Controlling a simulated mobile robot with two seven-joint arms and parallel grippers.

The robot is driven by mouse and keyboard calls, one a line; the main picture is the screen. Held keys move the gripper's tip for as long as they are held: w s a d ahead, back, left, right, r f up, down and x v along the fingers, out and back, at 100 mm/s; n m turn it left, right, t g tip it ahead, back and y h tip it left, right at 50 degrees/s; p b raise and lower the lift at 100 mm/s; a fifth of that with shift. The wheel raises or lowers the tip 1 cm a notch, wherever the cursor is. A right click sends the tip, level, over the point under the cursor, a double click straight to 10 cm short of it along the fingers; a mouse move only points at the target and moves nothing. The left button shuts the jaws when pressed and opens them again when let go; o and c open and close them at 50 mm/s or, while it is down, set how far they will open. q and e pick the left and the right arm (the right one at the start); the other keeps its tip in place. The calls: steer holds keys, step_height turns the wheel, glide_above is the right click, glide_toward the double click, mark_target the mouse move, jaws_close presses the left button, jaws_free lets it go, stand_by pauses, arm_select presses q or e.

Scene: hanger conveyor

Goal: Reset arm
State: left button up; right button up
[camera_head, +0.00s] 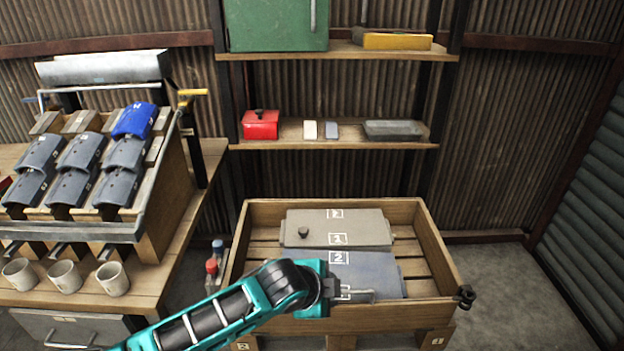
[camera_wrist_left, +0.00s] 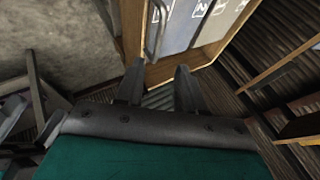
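My left arm comes in from the lower left in the head view. Its teal gripper (camera_head: 334,288) is over the near left part of the wooden crate. In the left wrist view the two dark fingers of the left gripper (camera_wrist_left: 158,76) are apart, with nothing between them. A blue-grey panel (camera_head: 375,272) marked 2 lies in the crate, with a metal bar handle (camera_head: 362,294) near its front edge. The handle also shows in the left wrist view (camera_wrist_left: 154,32), beyond the fingertips and apart from them. My right gripper is in neither view.
The wooden crate (camera_head: 432,238) also holds a grey panel (camera_head: 360,228) marked 1 with a dark knob. A workbench (camera_head: 200,185) with a rack of dark bins and mugs stands at left. Shelves (camera_head: 345,143) rise behind. The floor at right is clear.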

arm_select(q)
steer(key=s+a+f+n+t+y, duration=0.1)
steer(key=s+a+f+n, duration=0.3)
steer(key=s+a+n, duration=0.4)
steer(key=s+a+f+n+t+y, duration=0.2)
steer(key=s+a+n, duration=0.7)
steer(key=a, duration=0.6)
step_height(320, 180, down, 3)
steer(key=shift+s+r+t, duration=0.2)
steer(key=shift+s+t, duration=0.35)
steer(key=shift+t, duration=0.15)
